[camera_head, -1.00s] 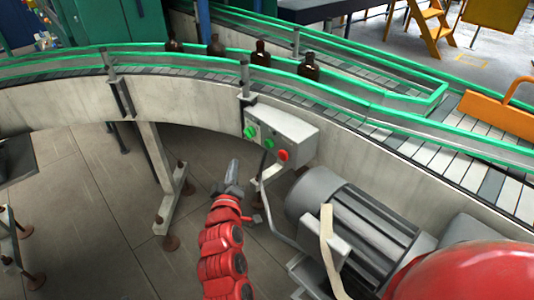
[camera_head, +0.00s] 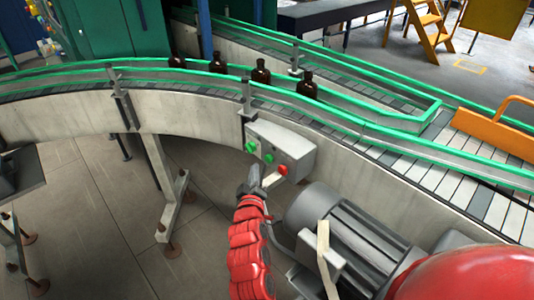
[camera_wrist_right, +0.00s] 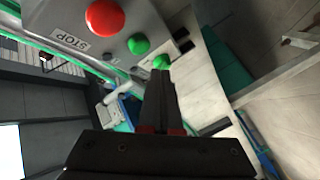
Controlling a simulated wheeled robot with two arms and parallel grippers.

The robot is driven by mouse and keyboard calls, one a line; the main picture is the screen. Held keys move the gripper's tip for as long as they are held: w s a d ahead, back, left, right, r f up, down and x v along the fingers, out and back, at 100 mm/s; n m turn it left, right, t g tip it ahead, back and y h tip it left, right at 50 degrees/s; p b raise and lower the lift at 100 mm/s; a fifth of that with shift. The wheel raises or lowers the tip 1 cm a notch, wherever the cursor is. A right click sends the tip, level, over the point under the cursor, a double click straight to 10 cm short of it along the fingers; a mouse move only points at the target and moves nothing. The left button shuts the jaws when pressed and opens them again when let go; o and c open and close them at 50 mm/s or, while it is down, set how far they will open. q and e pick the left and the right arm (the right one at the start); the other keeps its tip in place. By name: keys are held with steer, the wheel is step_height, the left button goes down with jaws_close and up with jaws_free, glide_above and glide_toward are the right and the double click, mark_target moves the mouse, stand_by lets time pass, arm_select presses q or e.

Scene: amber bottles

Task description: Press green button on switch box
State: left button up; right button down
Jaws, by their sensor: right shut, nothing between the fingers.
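The switch box (camera_head: 285,145) is a light grey box on the side of the curved conveyor. Its face carries two green buttons, one at the upper left (camera_head: 251,146) and one in the middle (camera_head: 268,158), and a red button (camera_head: 282,169) at the right. In the right wrist view the red button (camera_wrist_right: 105,18) sits by a STOP label, with the green buttons (camera_wrist_right: 138,44) and (camera_wrist_right: 161,62) beyond it. My right gripper (camera_head: 256,166) is shut and empty, close below the green buttons; in the wrist view its fingertips (camera_wrist_right: 160,74) appear just under the farther green button. Contact cannot be told. My left gripper is out of view.
Several amber bottles (camera_head: 261,76) stand on the conveyor (camera_head: 70,82) behind green rails. A grey motor (camera_head: 340,230) sits right of my right arm, below the box. An orange handle (camera_head: 500,115) stands at the right. Open floor (camera_head: 95,200) lies to the left.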

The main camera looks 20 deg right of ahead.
steer(key=shift+w+d+p, duration=0.15)
steer(key=shift+w+d, duration=0.05)
steer(key=shift+d, duration=0.3)
steer(key=shift+w+d+p, duration=0.15)
steer(key=shift+d, duration=0.3)
steer(key=shift+d, duration=0.15)
stand_by(1.3)
steer(key=shift+w+d, duration=0.15)
steer(key=shift+d, duration=0.05)
steer(key=shift+w+d, duration=0.15)
steer(key=shift+d, duration=0.3)
stand_by(0.7)
stand_by(0.3)
steer(key=shift+s+a+b, duration=0.3)
steer(key=shift+a+b, duration=0.15)
steer(key=shift+a, duration=0.35)
